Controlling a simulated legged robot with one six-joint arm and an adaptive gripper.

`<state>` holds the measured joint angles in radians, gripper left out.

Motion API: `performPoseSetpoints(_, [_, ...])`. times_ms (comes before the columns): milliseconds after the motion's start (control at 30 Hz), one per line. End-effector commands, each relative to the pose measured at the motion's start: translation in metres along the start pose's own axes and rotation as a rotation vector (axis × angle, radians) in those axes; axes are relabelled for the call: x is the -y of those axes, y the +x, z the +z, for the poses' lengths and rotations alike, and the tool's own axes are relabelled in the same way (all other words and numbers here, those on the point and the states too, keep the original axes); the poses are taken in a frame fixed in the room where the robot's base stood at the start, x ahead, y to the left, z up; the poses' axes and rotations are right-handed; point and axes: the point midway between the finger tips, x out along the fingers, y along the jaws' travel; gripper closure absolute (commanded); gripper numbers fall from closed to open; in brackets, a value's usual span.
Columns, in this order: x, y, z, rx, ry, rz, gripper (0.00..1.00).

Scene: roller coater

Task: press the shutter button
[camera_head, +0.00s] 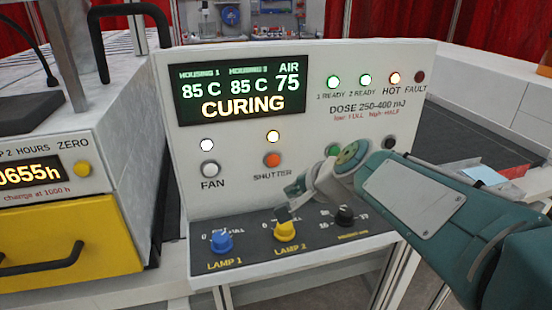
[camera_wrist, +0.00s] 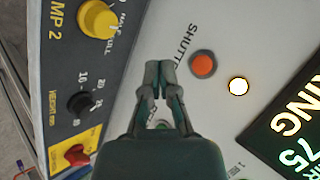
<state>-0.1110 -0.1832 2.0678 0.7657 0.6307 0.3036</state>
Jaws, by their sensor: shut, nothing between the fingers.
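The orange shutter button (camera_head: 272,160) is on the white upright panel (camera_head: 210,140), above the word SHUTTER and below a lit lamp (camera_head: 273,136). The wrist view also shows the orange button (camera_wrist: 203,64), fully uncovered, with the lit lamp (camera_wrist: 238,86) to its right. My gripper (camera_head: 291,190) is shut and empty, a little below and right of the button in the head view. In the wrist view its closed fingertips (camera_wrist: 160,68) are left of the button, with a gap between them in the picture. The fingertips' distance from the panel is unclear.
The display (camera_head: 237,91) reads CURING. A fan button (camera_head: 210,170) is left of the shutter button. Blue (camera_head: 221,241), yellow (camera_head: 285,231) and black (camera_head: 344,216) knobs stand on the ledge below. A red knob (camera_wrist: 76,156) shows in the wrist view. A yellow drawer (camera_head: 70,245) is left.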

Motion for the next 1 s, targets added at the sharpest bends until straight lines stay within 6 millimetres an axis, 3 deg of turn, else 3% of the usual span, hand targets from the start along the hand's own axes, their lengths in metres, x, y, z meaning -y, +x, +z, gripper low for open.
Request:
performPoseSetpoints(600, [0.037, 0.051, -0.037, 0.001, 0.000, 0.000, 1.00])
performPoseSetpoints(1000, [0.042, 0.057, -0.042, 0.000, 0.000, 0.000, 1.00])
